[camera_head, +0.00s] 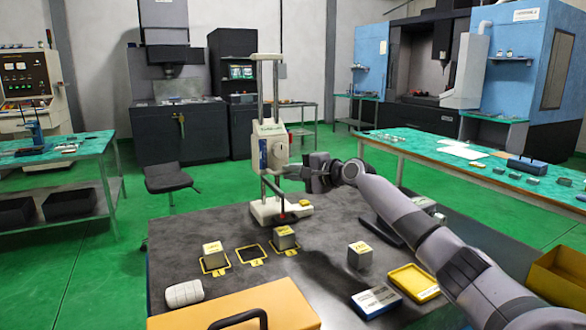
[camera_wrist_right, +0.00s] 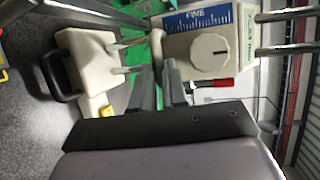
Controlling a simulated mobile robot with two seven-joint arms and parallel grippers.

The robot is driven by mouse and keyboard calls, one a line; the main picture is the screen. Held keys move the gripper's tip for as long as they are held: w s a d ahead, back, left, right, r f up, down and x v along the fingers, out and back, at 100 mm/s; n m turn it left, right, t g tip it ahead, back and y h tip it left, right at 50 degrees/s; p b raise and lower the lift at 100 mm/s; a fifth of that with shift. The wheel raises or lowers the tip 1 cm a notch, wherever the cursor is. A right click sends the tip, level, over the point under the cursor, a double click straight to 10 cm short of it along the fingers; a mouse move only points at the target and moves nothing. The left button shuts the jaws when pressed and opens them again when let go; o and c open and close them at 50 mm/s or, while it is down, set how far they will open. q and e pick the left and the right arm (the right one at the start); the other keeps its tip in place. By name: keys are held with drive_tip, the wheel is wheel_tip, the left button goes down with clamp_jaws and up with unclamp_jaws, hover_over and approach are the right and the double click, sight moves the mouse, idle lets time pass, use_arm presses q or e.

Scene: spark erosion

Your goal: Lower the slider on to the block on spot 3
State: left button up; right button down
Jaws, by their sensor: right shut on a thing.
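The slider (camera_head: 270,147), a white housing with a dial, sits partway up two metal posts of a stand on the dark table. In the right wrist view the slider (camera_wrist_right: 208,48) shows its blue "FINE" scale. My right gripper (camera_head: 312,176) is at the slider's right side, shut on part of it; the wrist view shows the fingers (camera_wrist_right: 160,88) against the housing, the gripped part mostly hidden. My left gripper is out of view.
Another block (camera_head: 213,253) stands on the left spot; the middle spot (camera_head: 251,256) is empty. A loose block (camera_head: 360,255) stands to the right.

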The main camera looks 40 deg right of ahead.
wheel_tip(320, 180, down, 4)
drive_tip(key=shift+f+b, duration=0.1)
drive_tip(key=shift+b, duration=0.2)
drive_tip(key=c, duration=1.2)
unclamp_jaws()
drive_tip(key=shift+o, duration=0.2)
drive_tip(key=b+v, duration=0.1)
drive_tip(key=v, duration=0.6)
drive_tip(key=shift+s, duration=0.1)
